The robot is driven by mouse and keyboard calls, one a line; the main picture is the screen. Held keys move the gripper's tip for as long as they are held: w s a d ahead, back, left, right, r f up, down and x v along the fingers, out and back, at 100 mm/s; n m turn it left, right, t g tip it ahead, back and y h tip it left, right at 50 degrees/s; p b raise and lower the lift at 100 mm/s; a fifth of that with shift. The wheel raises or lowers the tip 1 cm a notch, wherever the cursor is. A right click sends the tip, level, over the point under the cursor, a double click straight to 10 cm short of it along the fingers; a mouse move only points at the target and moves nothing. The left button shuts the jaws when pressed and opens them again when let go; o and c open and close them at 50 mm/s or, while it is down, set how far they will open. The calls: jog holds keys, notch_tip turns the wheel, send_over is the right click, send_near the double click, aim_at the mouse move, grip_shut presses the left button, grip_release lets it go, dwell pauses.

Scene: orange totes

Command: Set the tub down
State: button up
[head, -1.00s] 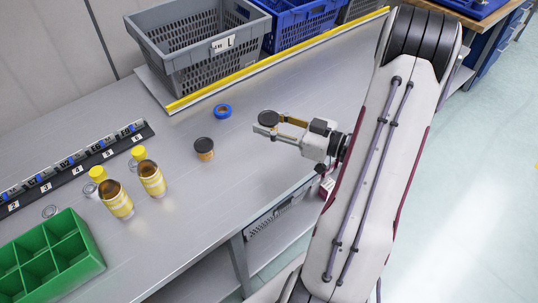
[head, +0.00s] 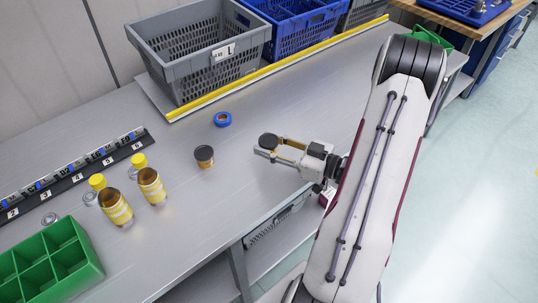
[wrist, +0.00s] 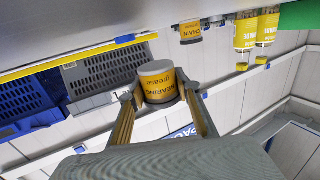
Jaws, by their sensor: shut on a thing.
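My gripper (head: 268,153) is shut on a tub with a dark lid (head: 268,140) over the front middle of the grey bench. In the wrist view the same tub (wrist: 157,84) shows a yellow-orange label with dark print, between my two fingers. Whether its base touches the bench top (head: 250,190) or hangs just above it I cannot tell. A second, similar tub with a dark lid (head: 204,156) stands on the bench to the left, apart from my gripper.
A blue ring (head: 223,119) lies behind the second tub. Two yellow-capped bottles (head: 152,185) and a green divided tray (head: 95,270) are at the left. A grey crate (head: 185,75) and a blue crate (head: 290,40) stand behind a yellow edge strip (head: 285,62). Bench around the gripper is clear.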

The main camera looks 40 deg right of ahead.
aim_at(294, 174)
jog(key=shift+f, duration=0.3)
jog(key=shift+f, duration=1.8)
jog(key=shift+f, duration=0.15)
jog(key=o, duration=1.3)
jog(key=shift+s, duration=0.15)
jog(key=shift+v, duration=0.85)
jog(key=s, duration=0.1)
jog(key=s+d+f, duration=0.1)
jog(key=s, duration=0.1)
jog(key=shift+d, duration=0.15)
jog(key=shift+v, duration=1.3)
